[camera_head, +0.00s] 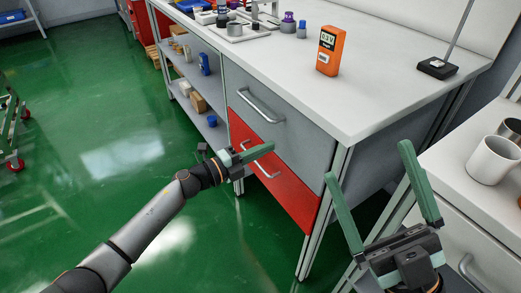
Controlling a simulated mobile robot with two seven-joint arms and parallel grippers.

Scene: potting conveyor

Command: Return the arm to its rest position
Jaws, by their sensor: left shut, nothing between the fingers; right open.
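My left arm (145,224) reaches in from the lower left. My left gripper (268,149) is shut and empty, with its green fingers in front of the workbench drawers. It appears just above the metal handle (266,170) of the red drawer (283,190); I cannot tell whether it touches it. The red drawer looks closed. My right gripper (369,162) is open and empty at the lower right, its two green fingers spread wide and pointing up, in front of the gap between the workbench and the right-hand counter.
The white workbench (400,95) carries an orange meter (330,50) and a black-based stand (437,67). A white mug (493,160) stands on the right counter (450,160). Shelves (190,92) hold small boxes. The green floor (90,130) at left is mostly clear; a red-wheeled cart (14,163) stands there.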

